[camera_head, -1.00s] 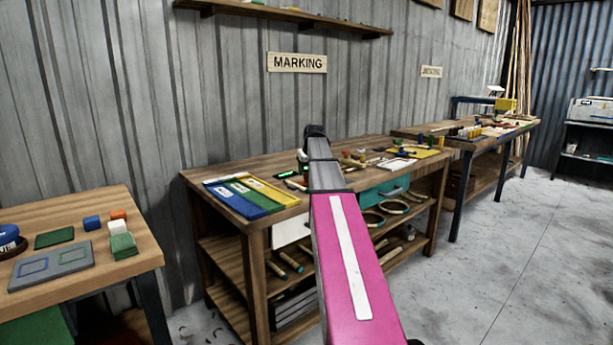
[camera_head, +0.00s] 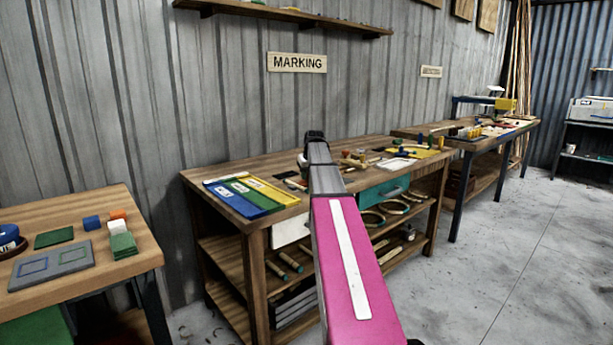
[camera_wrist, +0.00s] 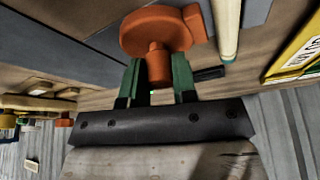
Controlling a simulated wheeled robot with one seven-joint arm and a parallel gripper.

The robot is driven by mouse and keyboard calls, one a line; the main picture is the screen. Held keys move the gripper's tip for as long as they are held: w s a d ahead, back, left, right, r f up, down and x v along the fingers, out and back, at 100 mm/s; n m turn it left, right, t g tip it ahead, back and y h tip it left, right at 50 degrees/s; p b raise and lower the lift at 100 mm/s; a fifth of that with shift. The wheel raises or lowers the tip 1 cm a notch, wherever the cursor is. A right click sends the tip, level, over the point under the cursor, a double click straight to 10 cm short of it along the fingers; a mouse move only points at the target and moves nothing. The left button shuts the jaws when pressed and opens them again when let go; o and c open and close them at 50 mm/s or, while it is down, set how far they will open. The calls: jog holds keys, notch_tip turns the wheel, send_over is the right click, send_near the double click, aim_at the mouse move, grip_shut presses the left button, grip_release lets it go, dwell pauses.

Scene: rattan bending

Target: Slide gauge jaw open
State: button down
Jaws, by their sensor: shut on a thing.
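In the wrist view, my gripper (camera_wrist: 158,62) has its two green fingers on either side of a short orange stem (camera_wrist: 158,68). The fingers are shut on this stem. The stem joins a wider, rounded orange piece (camera_wrist: 155,33), which looks like the gauge's jaw part, though I cannot tell for sure. In the head view my arm reaches over the marking bench (camera_head: 225,190), and it hides my gripper and the held part there.
A cream rod (camera_wrist: 228,25) lies close beside the orange piece, right of it. Blue, green and yellow mats (camera_head: 245,192) lie at the bench's left end. Several small tools stand right of my arm.

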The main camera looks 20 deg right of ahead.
jog(key=d, duration=0.1)
jog(key=w+d, duration=0.1)
jog(key=d, duration=0.2)
jog(key=shift+w+d, duration=0.15)
jog(key=shift+w, duration=0.15)
jog(key=c, duration=0.9)
grip_release()
jog(key=shift+d, duration=0.1)
jog(key=v, duration=1)
jog(key=shift+r, duration=0.4)
jog(key=shift+s, duration=0.25)
